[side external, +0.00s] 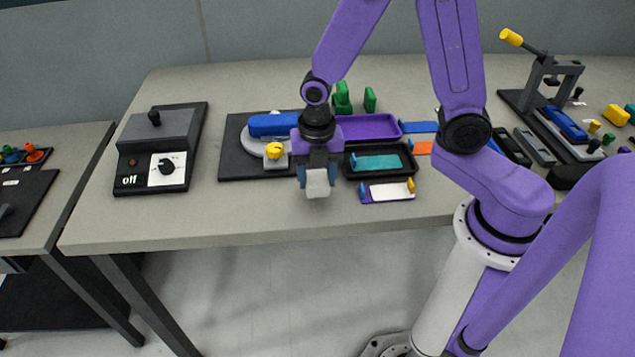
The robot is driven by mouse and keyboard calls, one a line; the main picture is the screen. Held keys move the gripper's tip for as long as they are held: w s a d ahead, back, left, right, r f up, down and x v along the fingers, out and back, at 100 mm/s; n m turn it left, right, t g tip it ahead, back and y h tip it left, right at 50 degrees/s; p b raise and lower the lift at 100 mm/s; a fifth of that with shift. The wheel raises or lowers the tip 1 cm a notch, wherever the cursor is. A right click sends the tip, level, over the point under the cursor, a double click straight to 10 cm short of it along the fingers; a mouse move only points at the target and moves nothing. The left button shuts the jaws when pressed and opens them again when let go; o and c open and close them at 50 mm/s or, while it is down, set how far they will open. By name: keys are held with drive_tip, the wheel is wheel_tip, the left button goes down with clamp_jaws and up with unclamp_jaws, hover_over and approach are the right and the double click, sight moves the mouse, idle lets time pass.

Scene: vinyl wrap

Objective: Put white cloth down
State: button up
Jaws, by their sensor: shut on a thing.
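My gripper (317,178) is in the middle of the side external view, near the front edge of the table. Its fingers point down and are shut on a small white cloth (318,184), which shows between and below the fingertips. The cloth appears to be held above the table's front part; whether it touches anything beneath cannot be told.
Behind my gripper a blue block (272,124) lies on a dark mat (235,160). Right of it are a purple tray (370,127), a black tray (402,150) and a white card (390,191). A control box (160,150) stands left. Bare table (230,212) lies in front.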

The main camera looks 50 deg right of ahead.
sight(318, 178)
drive_tip(key=shift+f, duration=1.2)
drive_tip(key=shift+f, duration=0.15)
drive_tip(key=o, duration=1)
wheel_tip(318, 178, up, 12)
drive_tip(key=shift+r, duration=0.2)
drive_tip(key=s+d+r+m, duration=0.1)
drive_tip(key=s+d+m, duration=0.2)
drive_tip(key=s+m, duration=1.1)
drive_tip(key=s, duration=0.4)
drive_tip(key=shift+s+d+r, duration=0.15)
